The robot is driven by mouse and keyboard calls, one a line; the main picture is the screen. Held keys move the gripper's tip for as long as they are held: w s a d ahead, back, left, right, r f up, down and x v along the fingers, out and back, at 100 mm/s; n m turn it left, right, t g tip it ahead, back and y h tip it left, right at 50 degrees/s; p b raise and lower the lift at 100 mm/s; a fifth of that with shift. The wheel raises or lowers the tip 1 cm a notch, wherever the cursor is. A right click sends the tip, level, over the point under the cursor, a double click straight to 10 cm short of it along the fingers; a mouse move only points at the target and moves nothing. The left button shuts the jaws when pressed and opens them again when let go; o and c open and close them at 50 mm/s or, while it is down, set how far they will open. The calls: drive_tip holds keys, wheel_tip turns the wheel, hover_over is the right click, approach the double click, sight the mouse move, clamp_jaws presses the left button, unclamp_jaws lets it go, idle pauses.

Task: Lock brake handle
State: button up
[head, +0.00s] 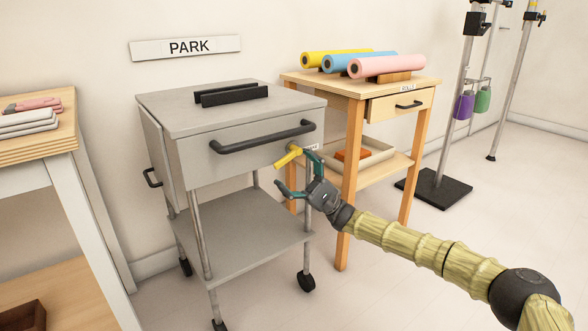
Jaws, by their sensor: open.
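A grey metal cart (232,108) stands by the wall under a sign reading PARK. A small yellow handle (289,157), which looks like the brake handle, sticks out at the cart's right front corner, below the black drawer bar. My gripper (291,172) is open at this corner, with its teal-edged fingers spread. The handle's outer end is near the upper finger. Whether they touch, I cannot tell. The handle's pivot is partly hidden by that finger.
A wooden table (436,82) with yellow, blue and pink rolls stands close on the right. A light table (60,150) with folded items is at left. The PARK sign (185,47) is on the wall. Black-based stands (433,188) are at right. Open floor lies in front.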

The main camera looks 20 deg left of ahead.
drive_tip(key=v, duration=1.1)
drive_tip(key=shift+d+f, duration=0.2)
drive_tip(key=shift+f, duration=0.1)
drive_tip(key=shift+w, duration=0.1)
drive_tip(key=shift+c, duration=0.2)
